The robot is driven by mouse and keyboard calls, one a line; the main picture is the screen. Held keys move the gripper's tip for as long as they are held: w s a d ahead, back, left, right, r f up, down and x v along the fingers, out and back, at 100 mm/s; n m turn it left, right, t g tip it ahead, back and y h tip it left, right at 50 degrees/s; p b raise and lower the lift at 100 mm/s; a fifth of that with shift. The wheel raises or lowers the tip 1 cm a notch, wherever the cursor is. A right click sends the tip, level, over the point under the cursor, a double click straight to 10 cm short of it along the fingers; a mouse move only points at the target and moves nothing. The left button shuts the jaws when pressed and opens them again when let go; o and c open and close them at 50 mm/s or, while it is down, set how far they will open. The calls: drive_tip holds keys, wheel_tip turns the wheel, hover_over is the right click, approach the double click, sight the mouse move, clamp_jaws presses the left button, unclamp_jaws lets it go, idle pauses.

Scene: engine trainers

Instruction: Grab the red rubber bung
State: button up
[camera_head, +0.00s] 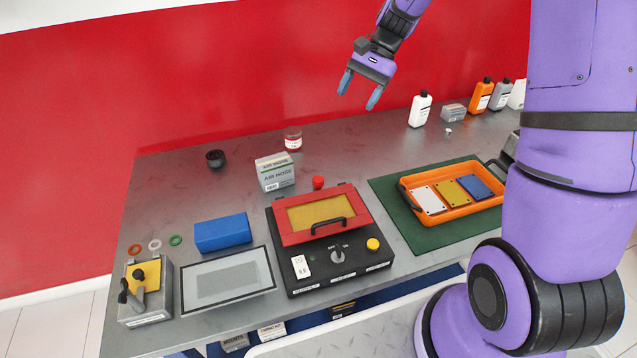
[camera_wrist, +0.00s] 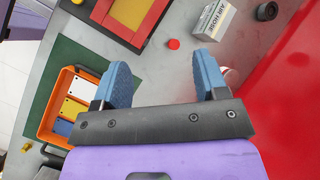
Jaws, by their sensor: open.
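The red rubber bung (camera_head: 318,182) is a small red piece on the grey bench, just behind the red-framed box and right of the air hose carton. It also shows in the wrist view (camera_wrist: 173,44), ahead of my gripper and between the lines of its two fingers. My gripper (camera_head: 359,94) is open and empty, with blue fingertips pointing down. It is high above the back of the bench, apart from the bung. The wrist view shows both fingers (camera_wrist: 164,80) spread wide with nothing between them.
The air hose carton (camera_head: 274,172) and red-framed box (camera_head: 323,240) stand close to the bung. A clear red-labelled jar (camera_head: 293,140) is behind. An orange tray (camera_head: 447,211) with plates lies right, on a green mat (camera_head: 406,226). Bottles (camera_head: 420,109) stand at the back right.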

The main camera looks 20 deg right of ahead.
drive_tip(key=w+d+f+m+y, duration=0.1)
drive_tip(key=w+f+m+y, duration=0.35)
drive_tip(key=f, duration=0.75)
drive_tip(key=m+y, duration=0.2)
drive_tip(key=m, duration=0.1)
approach(321, 178)
drive_tip(key=shift+s+f, duration=0.15)
drive_tip(key=shift+f, duration=0.2)
drive_tip(key=shift+s+a+f+y, duration=0.1)
drive_tip(key=shift+a+f+y, duration=0.15)
drive_tip(key=shift+a+f, duration=0.15)
drive_tip(key=x, duration=0.4)
drive_tip(key=shift+a, duration=0.15)
drive_tip(key=shift+x, duration=2.7)
drive_tip(key=shift+a+r, duration=0.2)
drive_tip(key=c, duration=1)
